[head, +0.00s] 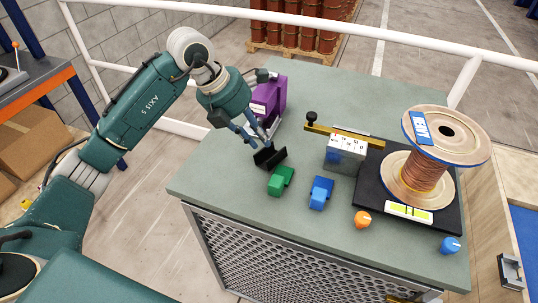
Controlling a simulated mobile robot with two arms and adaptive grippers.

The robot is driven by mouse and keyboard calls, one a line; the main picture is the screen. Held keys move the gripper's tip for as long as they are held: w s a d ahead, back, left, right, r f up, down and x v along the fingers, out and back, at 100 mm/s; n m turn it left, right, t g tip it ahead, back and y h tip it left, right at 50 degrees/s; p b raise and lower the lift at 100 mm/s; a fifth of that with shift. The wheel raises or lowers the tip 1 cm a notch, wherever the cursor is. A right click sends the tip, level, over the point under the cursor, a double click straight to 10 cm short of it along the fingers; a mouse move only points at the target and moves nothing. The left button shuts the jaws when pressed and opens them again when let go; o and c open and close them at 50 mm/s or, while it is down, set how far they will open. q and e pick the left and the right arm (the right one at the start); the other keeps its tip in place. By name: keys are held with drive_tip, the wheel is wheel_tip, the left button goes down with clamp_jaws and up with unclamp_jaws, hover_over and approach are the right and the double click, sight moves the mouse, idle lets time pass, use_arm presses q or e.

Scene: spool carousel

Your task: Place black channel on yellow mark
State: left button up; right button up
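A small black channel (270,158) is on or just above the green-grey table top, behind the green block. My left gripper (262,140) points down at it from behind and left. Its fingertips meet or overlap the channel's upper edge. I cannot tell whether they are closed on it. A yellow bar (370,142) with a black knob lies behind the grey block. A yellow-green strip (408,211) shows at the front of the black spool base. I cannot tell which of these, if either, is the yellow mark. My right gripper is not in view.
A purple block (270,97) stands behind my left gripper. A green block (280,181), a blue block (321,193), an orange knob (363,219) and a blue knob (450,245) are near the front. A copper wire spool (419,178) stands right. The table's back middle is clear.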

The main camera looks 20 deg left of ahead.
sight(278, 161)
use_arm(q)
drive_tip(key=x, duration=0.2)
drive_tip(key=shift+w+d+f, duration=0.15)
drive_tip(key=shift+d+f, duration=0.05)
drive_tip(key=shift+f, duration=0.1)
drive_tip(key=p+x, duration=0.2)
drive_tip(key=x, duration=0.2)
drive_tip(key=shift+d+f, duration=0.15)
drive_tip(key=shift+w+d+f, duration=0.15)
drive_tip(key=shift+f, duration=0.3)
clamp_jaws()
